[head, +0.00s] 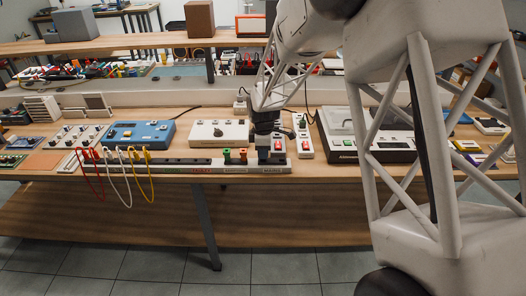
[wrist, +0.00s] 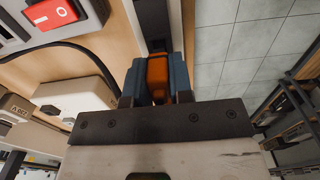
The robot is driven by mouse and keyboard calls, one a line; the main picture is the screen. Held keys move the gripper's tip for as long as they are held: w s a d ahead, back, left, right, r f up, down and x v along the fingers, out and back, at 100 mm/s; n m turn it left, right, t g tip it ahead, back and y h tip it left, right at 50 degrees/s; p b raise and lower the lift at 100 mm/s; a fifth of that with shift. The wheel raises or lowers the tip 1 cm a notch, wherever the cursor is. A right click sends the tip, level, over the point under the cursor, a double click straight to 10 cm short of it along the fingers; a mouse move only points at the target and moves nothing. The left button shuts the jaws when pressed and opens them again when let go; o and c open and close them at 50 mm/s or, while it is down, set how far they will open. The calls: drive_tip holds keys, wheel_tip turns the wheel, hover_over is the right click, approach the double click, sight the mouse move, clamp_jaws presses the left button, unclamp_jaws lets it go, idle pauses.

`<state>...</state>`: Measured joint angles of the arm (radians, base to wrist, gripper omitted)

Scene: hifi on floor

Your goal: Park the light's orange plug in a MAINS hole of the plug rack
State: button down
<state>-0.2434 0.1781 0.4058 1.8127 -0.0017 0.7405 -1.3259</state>
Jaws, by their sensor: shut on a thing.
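The plug rack (head: 215,169) is a long grey strip along the bench's front edge. Its right end bears small lettering that looks like MAINS. My gripper (head: 264,152) is low over the rack's right end. In the wrist view my gripper (wrist: 158,75) is shut on an orange plug (wrist: 158,73) between its two blue-grey fingers. The dark rack surface (wrist: 154,20) shows just beyond the fingertips. Whether the held plug touches a hole is hidden.
A white power strip with a red switch (head: 305,146) stands just right of the gripper. Behind are a white box (head: 217,133) and a blue instrument (head: 140,133). A large instrument (head: 385,148) is to the right. Red, white and yellow leads (head: 118,180) hang over the front edge at left.

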drive_tip(key=shift+f, duration=1)
idle(1.8)
drive_tip(key=c, duration=0.9)
unclamp_jaws()
drive_tip(key=shift+r, duration=0.1)
drive_tip(key=shift+r, duration=3.8)
drive_tip(key=shift+r, duration=0.2)
drive_tip(key=shift+r, duration=2.3)
